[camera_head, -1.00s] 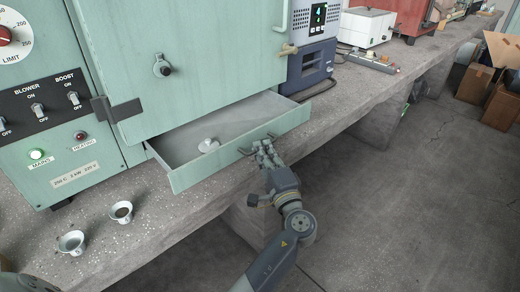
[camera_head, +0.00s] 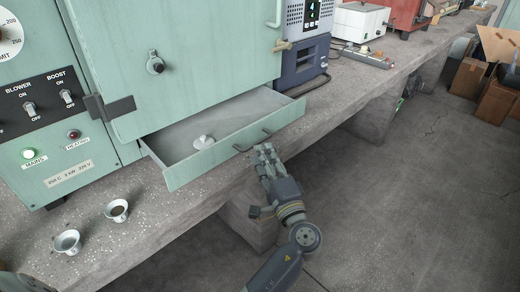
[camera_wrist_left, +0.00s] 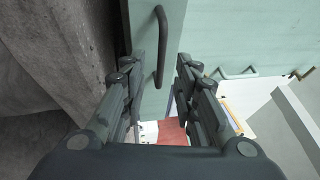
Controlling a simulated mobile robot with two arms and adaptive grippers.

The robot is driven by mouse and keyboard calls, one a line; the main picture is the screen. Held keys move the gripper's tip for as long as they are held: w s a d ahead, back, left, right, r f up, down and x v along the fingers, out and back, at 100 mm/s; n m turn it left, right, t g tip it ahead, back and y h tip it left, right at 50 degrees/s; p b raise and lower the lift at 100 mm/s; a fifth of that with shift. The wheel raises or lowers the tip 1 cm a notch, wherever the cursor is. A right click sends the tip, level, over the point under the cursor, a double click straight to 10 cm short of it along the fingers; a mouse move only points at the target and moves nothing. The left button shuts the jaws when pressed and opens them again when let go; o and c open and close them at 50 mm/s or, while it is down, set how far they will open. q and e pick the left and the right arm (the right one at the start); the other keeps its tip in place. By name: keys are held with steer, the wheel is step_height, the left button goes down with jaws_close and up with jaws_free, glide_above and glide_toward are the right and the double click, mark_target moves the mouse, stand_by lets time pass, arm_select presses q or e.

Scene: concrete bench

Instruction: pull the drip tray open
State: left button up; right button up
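The drip tray (camera_head: 228,150) is a pale green drawer at the bottom of the green oven. It stands pulled out, with its grey inside showing and a small white piece (camera_head: 203,142) lying in it. A dark bar handle (camera_head: 252,141) is on its front; in the left wrist view the handle (camera_wrist_left: 161,45) lies just beyond the fingertips, in line with the gap. My left gripper (camera_head: 264,152) is just in front of the handle, apart from it. In the left wrist view its fingers (camera_wrist_left: 160,65) are spread with nothing between them. My right gripper is not in view.
The oven door (camera_head: 180,60) is shut above the tray. Two small metal cups (camera_head: 67,242) (camera_head: 117,210) stand on the concrete bench (camera_head: 150,235) at left. A dark blue-grey device (camera_head: 305,60) stands right of the oven. The floor in front of the bench is clear near my arm.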

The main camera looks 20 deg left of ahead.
arm_select(q)
steer(key=shift+v, duration=1.65)
